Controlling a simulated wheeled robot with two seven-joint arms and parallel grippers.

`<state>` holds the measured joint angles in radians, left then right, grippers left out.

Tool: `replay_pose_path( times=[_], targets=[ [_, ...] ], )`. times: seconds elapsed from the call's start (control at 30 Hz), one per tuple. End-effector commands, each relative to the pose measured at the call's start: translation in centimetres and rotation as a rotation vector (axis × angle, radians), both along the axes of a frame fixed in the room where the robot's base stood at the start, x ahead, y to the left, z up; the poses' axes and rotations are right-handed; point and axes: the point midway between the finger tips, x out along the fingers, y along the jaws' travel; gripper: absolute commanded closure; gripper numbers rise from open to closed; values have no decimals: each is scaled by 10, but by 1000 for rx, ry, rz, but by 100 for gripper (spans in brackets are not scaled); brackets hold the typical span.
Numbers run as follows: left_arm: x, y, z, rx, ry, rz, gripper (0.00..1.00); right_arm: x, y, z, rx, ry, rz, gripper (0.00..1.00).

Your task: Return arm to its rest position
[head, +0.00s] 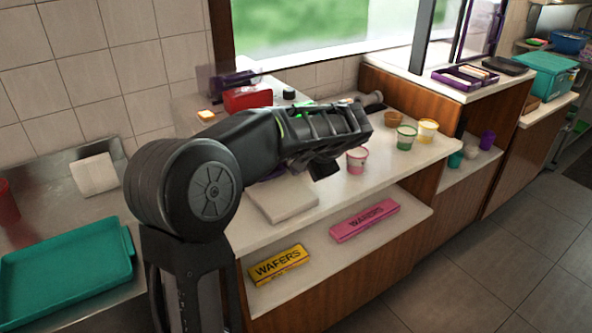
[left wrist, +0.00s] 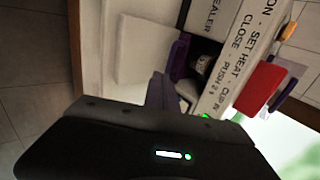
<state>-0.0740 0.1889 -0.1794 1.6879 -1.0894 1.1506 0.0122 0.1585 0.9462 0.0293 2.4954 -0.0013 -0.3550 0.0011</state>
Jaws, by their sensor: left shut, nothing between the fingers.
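My left arm reaches across the head view from the lower left, with its elbow bent. My left gripper (head: 350,128) is held above the white counter (head: 310,208), in front of the window. It is shut and empty, and hides part of the counter behind it. In the left wrist view the dark gripper body fills the bottom, and a white panel with printed sealer instructions (left wrist: 233,65) lies beyond it. My right gripper is in neither view.
A red box (head: 247,98) is behind the arm. Wafer boxes (head: 279,265) lie on the lower shelf. A teal tray (head: 70,262) is at left.

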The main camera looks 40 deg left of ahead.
Motion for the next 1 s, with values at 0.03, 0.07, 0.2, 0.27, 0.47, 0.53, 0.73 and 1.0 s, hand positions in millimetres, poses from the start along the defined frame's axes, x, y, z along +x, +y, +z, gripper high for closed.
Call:
replay_pose_path(
  times=[0.03, 0.07, 0.2, 0.27, 0.47, 0.53, 0.73, 1.0],
  targets=[
    [0, 0, 0, 0, 0, 0, 100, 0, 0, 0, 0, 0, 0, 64],
    [0, 0, 0, 0, 0, 0, 100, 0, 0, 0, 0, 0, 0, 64],
    [0, 0, 0, 0, 0, 0, 100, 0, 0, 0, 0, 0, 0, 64],
    [0, 0, 0, 0, 0, 0, 100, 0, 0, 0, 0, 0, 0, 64],
    [4, -1, 0, -4, -11, -10, 100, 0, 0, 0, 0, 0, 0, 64],
    [12, -5, -2, -21, -39, -33, 100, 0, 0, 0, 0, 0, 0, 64],
    [50, -67, -42, -223, -167, -166, 100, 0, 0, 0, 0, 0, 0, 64],
    [53, -228, -180, -685, -245, -252, 100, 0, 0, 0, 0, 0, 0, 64]
  ],
)
